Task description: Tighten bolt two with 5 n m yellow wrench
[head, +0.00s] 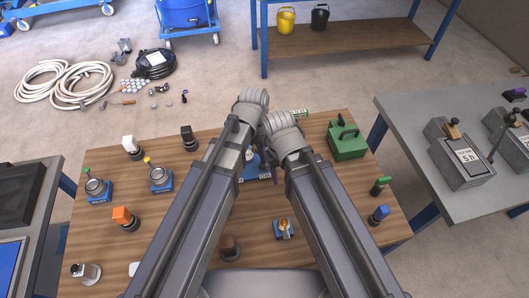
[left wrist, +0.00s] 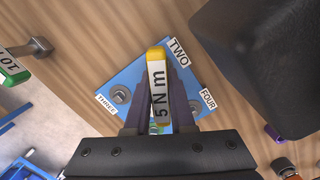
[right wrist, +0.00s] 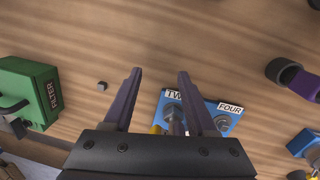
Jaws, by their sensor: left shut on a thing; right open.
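The 5 N m wrench (left wrist: 158,82), with a yellow end and white label, is shut in my left gripper (left wrist: 160,98) over the blue plate (left wrist: 115,72). The plate has labels TWO (left wrist: 180,52), THREE and FOUR. A bolt (left wrist: 121,94) shows beside THREE. Bolt two and the wrench's working end are hidden in the left wrist view. My right gripper (right wrist: 158,75) is open and empty, with its fingers beside the plate (right wrist: 188,96) in the right wrist view. In the head view my arms hide most of the plate (head: 250,175).
A green-ended wrench (left wrist: 14,68) lies beyond the plate. A green filter box (head: 347,140) stands at the table's far right. Several small fixtures, such as an orange-topped one (head: 124,217), stand left; green (head: 380,186) and blue (head: 379,214) handles stand right.

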